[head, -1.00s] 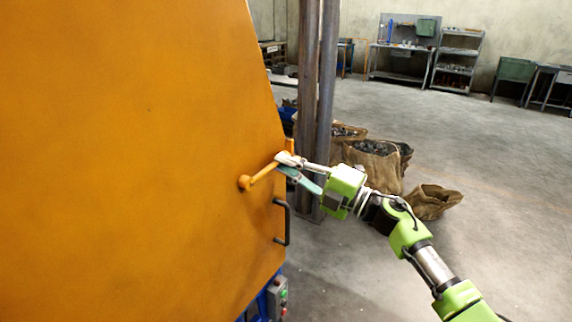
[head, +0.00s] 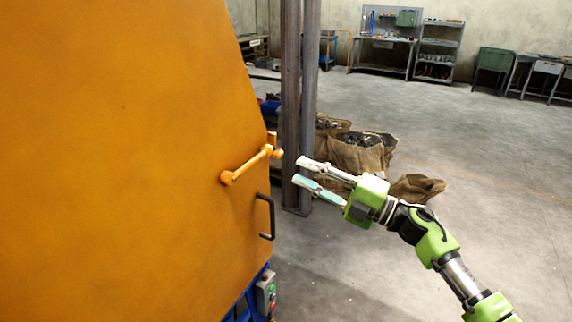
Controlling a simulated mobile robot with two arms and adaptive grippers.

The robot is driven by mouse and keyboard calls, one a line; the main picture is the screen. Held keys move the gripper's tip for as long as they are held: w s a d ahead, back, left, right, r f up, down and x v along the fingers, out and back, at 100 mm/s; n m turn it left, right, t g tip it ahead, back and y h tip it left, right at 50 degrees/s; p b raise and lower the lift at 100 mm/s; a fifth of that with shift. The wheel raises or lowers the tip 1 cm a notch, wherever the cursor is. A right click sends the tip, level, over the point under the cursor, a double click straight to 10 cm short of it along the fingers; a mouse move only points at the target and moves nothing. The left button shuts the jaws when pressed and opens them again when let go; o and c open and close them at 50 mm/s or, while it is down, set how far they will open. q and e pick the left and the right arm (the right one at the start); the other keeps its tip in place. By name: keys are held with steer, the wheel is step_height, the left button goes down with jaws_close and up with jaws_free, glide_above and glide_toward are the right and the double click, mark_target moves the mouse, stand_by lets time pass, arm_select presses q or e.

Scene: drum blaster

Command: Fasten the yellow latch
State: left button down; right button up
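The yellow latch (head: 247,165) is a short bar with round ends, mounted near the right edge of the large orange-yellow door (head: 130,140). It slants up to the right, and its upper end meets a small yellow piece (head: 272,141) at the door's edge. I cannot tell exactly how the two fit together. My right gripper (head: 300,171) is to the right of the latch, apart from it. Its two fingers are spread with a gap between them and nothing in it. My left gripper is not in view.
A black handle (head: 266,216) sits on the door below the latch. A control box (head: 265,293) with buttons is lower down. Metal posts (head: 300,100) stand behind the gripper, with sacks (head: 356,153) of scrap beyond. The floor at right is open.

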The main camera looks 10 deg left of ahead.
steer(key=shift+v, duration=1.6)
